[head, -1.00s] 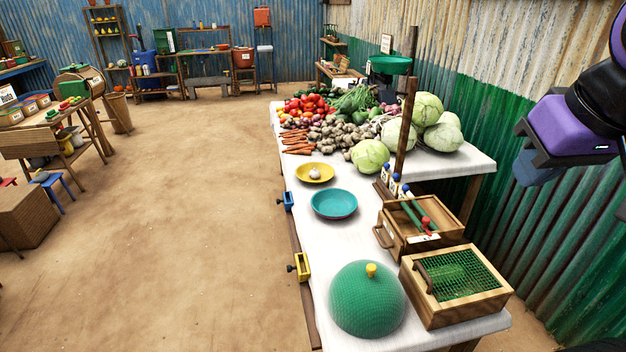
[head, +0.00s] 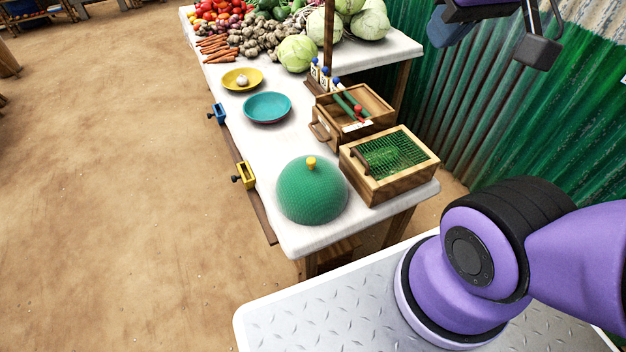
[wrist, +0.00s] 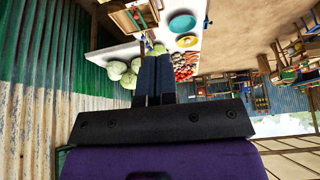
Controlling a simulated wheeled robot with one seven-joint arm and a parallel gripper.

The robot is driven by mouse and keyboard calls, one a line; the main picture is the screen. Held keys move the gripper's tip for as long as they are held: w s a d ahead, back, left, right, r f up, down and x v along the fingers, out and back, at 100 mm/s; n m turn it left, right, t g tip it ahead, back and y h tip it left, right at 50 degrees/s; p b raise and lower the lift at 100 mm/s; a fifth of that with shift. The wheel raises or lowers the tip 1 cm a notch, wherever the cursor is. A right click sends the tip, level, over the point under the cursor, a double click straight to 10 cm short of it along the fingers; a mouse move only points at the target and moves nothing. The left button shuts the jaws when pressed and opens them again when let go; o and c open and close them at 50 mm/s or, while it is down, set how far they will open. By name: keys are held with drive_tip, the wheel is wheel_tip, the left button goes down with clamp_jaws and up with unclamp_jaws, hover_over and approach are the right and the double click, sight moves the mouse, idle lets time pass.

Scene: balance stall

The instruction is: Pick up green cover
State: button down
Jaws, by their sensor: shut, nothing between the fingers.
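The green cover (head: 311,193) is a mesh dome with a yellow knob (head: 311,162) on top. It sits on the near end of the white-topped table (head: 303,239) in the head view, with nothing on it. I cannot see what is under it. My gripper (wrist: 152,58) shows in the wrist view with its two dark fingers together and nothing between them. It is in the air, well away from the cover, at the upper right in the head view. The cover does not show in the wrist view.
A wooden box with a green mesh top (head: 389,162) stands right beside the cover. Behind are an open wooden box (head: 340,128), a teal plate (head: 267,107) and a yellow plate (head: 242,79). Yellow (head: 244,175) and blue (head: 217,113) clamps grip the left edge. A corrugated wall (head: 480,120) stands right.

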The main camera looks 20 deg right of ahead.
drive_tip(key=c, duration=1.8)
unclamp_jaws()
drive_tip(key=o, duration=0.4)
drive_tip(key=shift+w, duration=0.1)
drive_tip(key=o, duration=0.3)
drive_tip(key=shift+w+f, duration=0.1)
drive_tip(key=shift+w, duration=0.2)
drive_tip(key=o, duration=0.3)
drive_tip(key=w+f+m, duration=0.1)
drive_tip(key=w, duration=0.2)
drive_tip(key=w+f+g, duration=0.1)
drive_tip(key=w, duration=0.2)
drive_tip(key=w+a+f+m, duration=0.1)
drive_tip(key=w+f, duration=0.1)
drive_tip(key=w, duration=0.1)
drive_tip(key=shift+m+h, duration=0.3)
drive_tip(key=m+g, duration=0.4)
drive_tip(key=m, duration=0.2)
hover_over(311, 160)
wheel_tip(311, 160, down, 29)
drive_tip(key=f, duration=0.5)
drive_tip(key=shift+w+f, duration=0.1)
drive_tip(key=shift+w, duration=0.2)
drive_tip(key=shift+s+f, duration=0.15)
drive_tip(key=shift+f, duration=1.3)
drive_tip(key=shift+s+f, duration=0.1)
drive_tip(key=shift+f, duration=1.3)
